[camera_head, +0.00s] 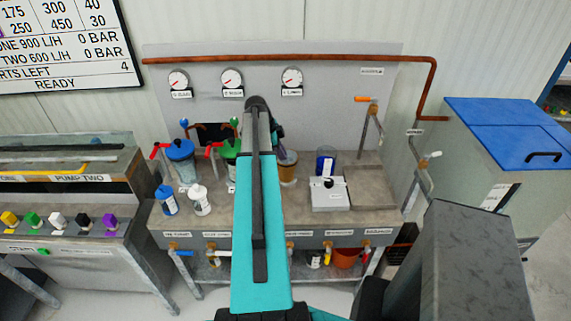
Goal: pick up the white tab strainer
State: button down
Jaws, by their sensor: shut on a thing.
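I cannot make out the white tab strainer in the head view. My teal and black arm reaches up the middle of the picture over the bench (225,215) and covers part of it. A dark part of my arm shows just right of the upper link. My gripper's fingers are hidden behind the arm, so what they hold does not show.
A blue-lidded vessel (181,160), a blue bottle (167,203) and a white bottle (200,202) stand left of my arm. A blue-lidded bin (510,130) is far right.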

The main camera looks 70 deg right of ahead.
jog(key=shift+r, duration=0.2)
notch_tip(320, 180, up, 18)
jog(key=b, duration=0.5)
jog(key=shift+f+b, duration=0.2)
jog(key=shift+b, duration=0.15)
jog(key=shift+s, duration=0.1)
dwell(0.6)
